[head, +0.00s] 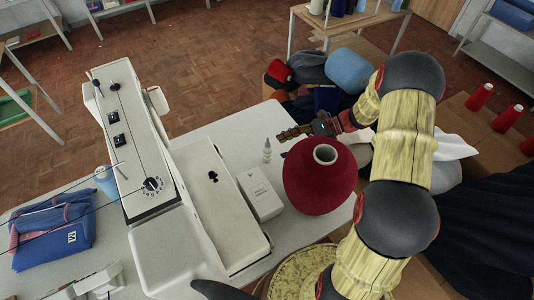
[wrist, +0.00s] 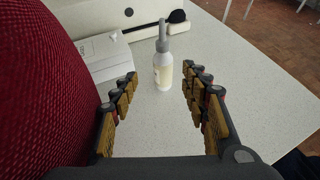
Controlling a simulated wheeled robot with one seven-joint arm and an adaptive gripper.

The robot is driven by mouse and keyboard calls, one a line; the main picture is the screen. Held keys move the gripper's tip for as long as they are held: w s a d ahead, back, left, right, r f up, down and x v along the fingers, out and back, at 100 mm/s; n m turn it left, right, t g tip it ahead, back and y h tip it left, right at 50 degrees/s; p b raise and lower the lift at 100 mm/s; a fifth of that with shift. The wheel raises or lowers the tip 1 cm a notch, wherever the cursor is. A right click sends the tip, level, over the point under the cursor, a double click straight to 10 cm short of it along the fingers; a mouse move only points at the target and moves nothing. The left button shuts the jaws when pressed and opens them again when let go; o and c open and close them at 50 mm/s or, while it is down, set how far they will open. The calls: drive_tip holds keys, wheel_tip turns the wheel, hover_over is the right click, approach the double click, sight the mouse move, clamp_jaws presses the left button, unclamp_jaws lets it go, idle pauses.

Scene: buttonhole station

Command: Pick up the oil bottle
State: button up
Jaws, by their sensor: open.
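The oil bottle (head: 267,150) is a small white bottle with a grey nozzle, upright on the pale table between the sewing machine and the red thread cone. In the wrist view the bottle (wrist: 163,66) stands ahead, in line with the gap between my fingers. My gripper (wrist: 159,82) is open and empty, with one finger on each side of that gap. In the head view my gripper (head: 279,137) reaches in from the right, just right of the bottle. I see no contact with the bottle.
The large red thread cone (head: 318,180) stands close to my gripper and fills the left of the wrist view. A white box (head: 260,194) lies beside the sewing machine (head: 130,145). A blue folded cloth (head: 55,232) is at far left.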

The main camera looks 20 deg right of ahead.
sight(268, 152)
drive_tip(key=x, duration=0.2)
drive_tip(key=shift+a+f+b, duration=0.2)
drive_tip(key=shift+a+b, duration=0.05)
drive_tip(key=shift+b, duration=0.1)
drive_tip(key=shift+w+b+x, duration=0.15)
drive_tip(key=shift+b+x, duration=0.45)
drive_tip(key=shift+x, duration=0.7)
drive_tip(key=shift+w+b+x, duration=0.2)
drive_tip(key=shift+b+x, duration=0.35)
drive_tip(key=shift+x, duration=0.75)
drive_tip(key=shift+d, duration=0.1)
drive_tip(key=c, duration=0.3)
clamp_jaws()
